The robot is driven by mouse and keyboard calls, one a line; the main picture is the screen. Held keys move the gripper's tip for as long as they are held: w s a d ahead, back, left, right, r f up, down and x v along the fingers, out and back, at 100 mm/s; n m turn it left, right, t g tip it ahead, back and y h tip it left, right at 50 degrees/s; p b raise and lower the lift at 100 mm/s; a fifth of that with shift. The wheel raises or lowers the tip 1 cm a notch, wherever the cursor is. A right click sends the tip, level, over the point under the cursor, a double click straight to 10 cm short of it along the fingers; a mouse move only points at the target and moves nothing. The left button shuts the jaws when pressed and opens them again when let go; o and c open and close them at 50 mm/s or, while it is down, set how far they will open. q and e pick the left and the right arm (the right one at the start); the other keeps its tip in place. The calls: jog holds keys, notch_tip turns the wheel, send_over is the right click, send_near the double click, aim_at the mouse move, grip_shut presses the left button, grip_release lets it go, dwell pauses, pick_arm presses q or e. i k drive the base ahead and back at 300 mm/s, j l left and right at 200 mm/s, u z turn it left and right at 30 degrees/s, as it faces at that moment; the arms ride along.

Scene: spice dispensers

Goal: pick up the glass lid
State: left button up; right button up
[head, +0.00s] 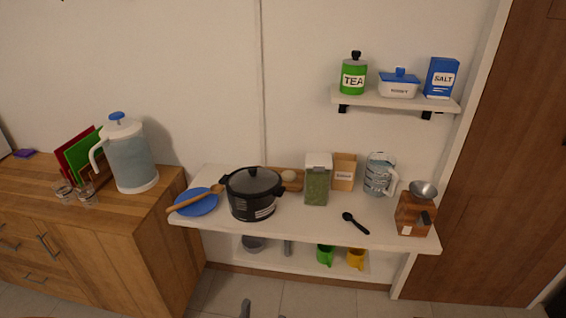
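The glass lid (254,177) is dark and see-through with a black knob on top. It sits on a black pot (252,205) with two side handles, left of the middle of the white table. A grey tip, probably part of my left gripper (246,309), just enters at the bottom edge, well in front of and below the pot. Most of it is cut off, so its opening does not show. It is apart from the lid. My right gripper is not in view.
A blue plate (199,205) with a wooden spoon (190,201) lies close left of the pot. A jar of green herbs (317,181) stands to its right. A black spoon (355,223), measuring jug (379,175) and wooden grinder (413,214) are further right. A shelf (385,100) hangs above.

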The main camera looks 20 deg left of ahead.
aim_at(254, 183)
jog(key=i+l+u, duration=0.2)
jog(key=u, duration=0.25)
jog(key=i+l+u, duration=0.25)
jog(key=u, duration=0.15)
